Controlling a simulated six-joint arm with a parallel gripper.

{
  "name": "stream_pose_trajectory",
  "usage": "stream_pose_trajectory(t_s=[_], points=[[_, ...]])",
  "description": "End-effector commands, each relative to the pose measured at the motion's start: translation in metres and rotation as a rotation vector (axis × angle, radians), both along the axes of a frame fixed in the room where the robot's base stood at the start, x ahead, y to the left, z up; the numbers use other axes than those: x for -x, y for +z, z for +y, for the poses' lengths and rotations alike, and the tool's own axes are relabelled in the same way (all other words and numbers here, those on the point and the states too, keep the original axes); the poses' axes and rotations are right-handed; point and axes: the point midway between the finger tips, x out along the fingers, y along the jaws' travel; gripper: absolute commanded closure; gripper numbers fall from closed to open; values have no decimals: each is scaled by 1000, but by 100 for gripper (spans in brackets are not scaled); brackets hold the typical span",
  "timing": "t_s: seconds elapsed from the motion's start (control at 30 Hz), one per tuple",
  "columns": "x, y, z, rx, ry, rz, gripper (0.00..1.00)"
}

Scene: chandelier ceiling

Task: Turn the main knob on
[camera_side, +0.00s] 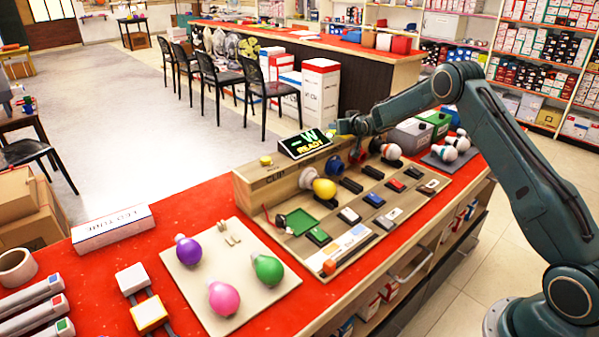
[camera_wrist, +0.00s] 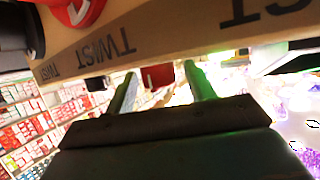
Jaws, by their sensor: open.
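My gripper (camera_side: 352,128) is over the back of the wooden test board (camera_side: 262,183), beside the small display (camera_side: 305,143) that reads "-W READY". In the wrist view its two fingers (camera_wrist: 160,88) are open and apart. A red block-like piece (camera_wrist: 158,76) shows in the gap between the fingertips, at the edge of a wooden panel (camera_wrist: 165,35) marked "TWIST". I cannot tell whether it is the main knob or whether the fingers touch it. A red ring-shaped part (camera_wrist: 75,10) is at the top left. In the side view a red part (camera_side: 357,156) sits under my gripper, partly hidden.
A yellow bulb (camera_side: 324,188) is in a board socket. Purple (camera_side: 188,250), pink (camera_side: 224,298) and green (camera_side: 268,268) bulbs lie on a pale mat. Grey (camera_side: 410,135) and green (camera_side: 436,122) boxes stand close to my arm.

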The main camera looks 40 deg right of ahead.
Motion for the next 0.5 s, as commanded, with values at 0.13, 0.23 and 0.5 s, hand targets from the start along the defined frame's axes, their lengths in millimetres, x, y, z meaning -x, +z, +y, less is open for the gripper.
stream_pose_trajectory(t_s=[0.13, 0.23, 0.5], points=[[4, 2, 2, 0, 0, 0, 46], [8, 5, 4, 0, 0, -1, 46], [29, 14, 13, 0, 0, -1, 46]])
